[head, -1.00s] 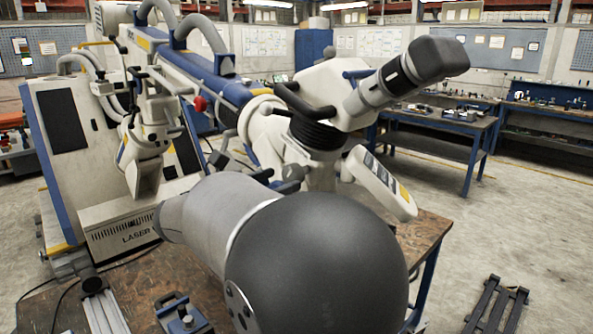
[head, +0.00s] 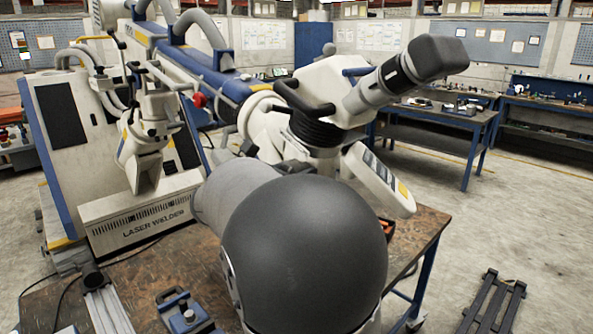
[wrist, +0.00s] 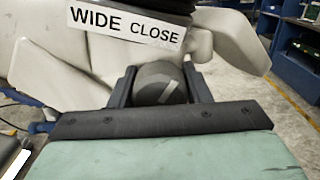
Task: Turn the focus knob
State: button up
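The focus knob (wrist: 160,83) is a dark grey round knob with a pale line on its face, seen in the wrist view. It sits below a white label (wrist: 125,27) reading "WIDE CLOSE". My gripper (wrist: 161,76) has one dark finger on each side of the knob. The fingers lie very near its sides; I cannot tell whether they press on it. The pale line leans, its upper end to the right. In the head view the microscope (head: 322,95) stands behind my arm, which hides the knob and my gripper.
The laser welder (head: 135,215) stands at the left on the brown workbench (head: 432,222). A blue clamp-like part (head: 187,316) lies at the bench front. Pale microscope housing (wrist: 50,65) crowds the gripper. Floor at the right is mostly open, with a dark rack (head: 492,302) there.

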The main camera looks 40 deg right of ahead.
jog(key=shift+f+m+b, duration=0.2)
jog(key=shift+m+b, duration=0.5)
jog(key=shift+b, duration=0.35)
jog(key=shift+r, duration=0.15)
jog(key=o, duration=1)
jog(key=shift+a, duration=0.15)
jog(key=a, duration=0.5)
jog(key=a+b, duration=0.1)
jog(key=a, duration=0.5)
jog(key=s+a+b, duration=0.1)
jog(key=a, duration=0.5)
jog(key=shift+s+a, duration=0.1)
